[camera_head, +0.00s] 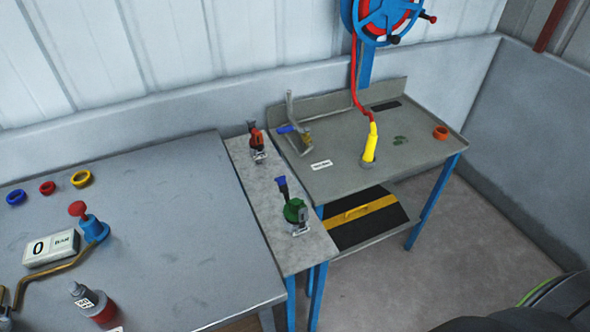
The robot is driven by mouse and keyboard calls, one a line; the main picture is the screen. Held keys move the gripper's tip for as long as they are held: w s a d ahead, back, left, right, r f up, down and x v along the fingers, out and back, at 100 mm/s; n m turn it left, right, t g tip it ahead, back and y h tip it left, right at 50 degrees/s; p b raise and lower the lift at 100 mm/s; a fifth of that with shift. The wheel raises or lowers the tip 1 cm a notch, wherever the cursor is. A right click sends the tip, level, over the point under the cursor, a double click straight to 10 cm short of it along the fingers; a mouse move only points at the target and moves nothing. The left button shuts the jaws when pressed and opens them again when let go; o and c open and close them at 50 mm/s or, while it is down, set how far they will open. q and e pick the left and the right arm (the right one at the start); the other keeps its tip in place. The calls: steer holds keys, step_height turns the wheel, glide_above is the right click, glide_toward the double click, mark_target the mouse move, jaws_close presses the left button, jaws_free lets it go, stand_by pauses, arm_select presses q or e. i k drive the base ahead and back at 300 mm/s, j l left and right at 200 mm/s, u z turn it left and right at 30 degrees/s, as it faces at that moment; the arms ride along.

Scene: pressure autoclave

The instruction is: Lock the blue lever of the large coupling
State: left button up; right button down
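A green coupling (295,210) stands on the narrow grey bench strip, with a dark blue lever (282,187) pointing up and slightly left from it. A metal bracket (296,122) behind the strip has a blue handle (285,129) sticking out to the left. I cannot tell from this view which one is the large coupling, or whether any lever is locked. Neither of my grippers is in view.
A blue-legged table (350,187) at the right holds a yellow nozzle (370,145) on a red hose (355,85) from a blue reel (384,15).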

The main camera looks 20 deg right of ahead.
mark_target(283, 186)
steer(key=i+l, duration=0.15)
steer(key=l, duration=0.2)
steer(key=i+l, duration=0.15)
steer(key=l, duration=0.25)
steer(key=i+l+u, duration=0.1)
steer(key=l, duration=0.25)
steer(key=i, duration=0.1)
